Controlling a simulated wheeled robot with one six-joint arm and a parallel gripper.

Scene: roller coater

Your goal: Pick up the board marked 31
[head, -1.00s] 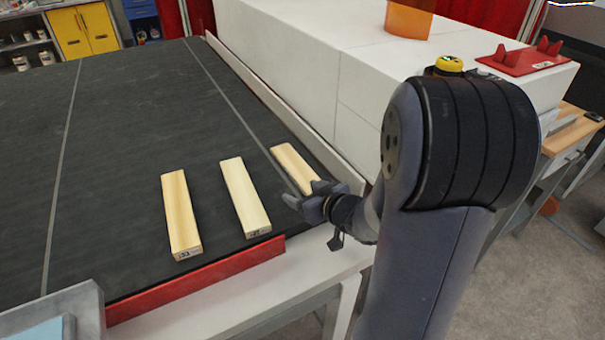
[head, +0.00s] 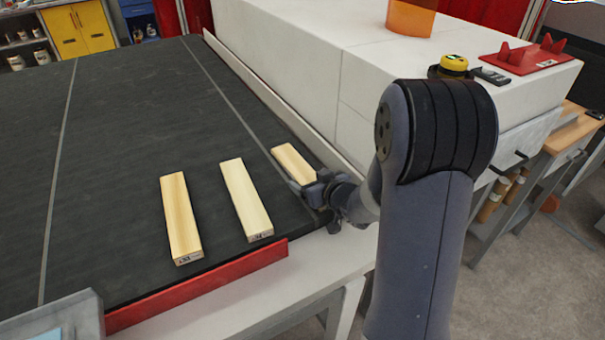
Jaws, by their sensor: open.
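Three pale wooden boards lie apart on the dark belt. The left board (head: 181,217) has a small label on its near end; its number is too small to read surely. The middle board (head: 246,200) also has a label on its near end that I cannot read. The right board (head: 292,163) has its near end hidden by my gripper (head: 307,190), so no marking on it shows. My gripper is open at the near end of the right board. I cannot tell whether the fingers touch it or lie around it.
A red stop bar (head: 200,286) edges the belt's near end. A pale rail (head: 270,98) and a white machine housing (head: 290,50) stand right of the boards. A yellow button (head: 454,64) and a red holder (head: 523,57) sit on the housing. The belt (head: 130,120) is clear beyond the boards.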

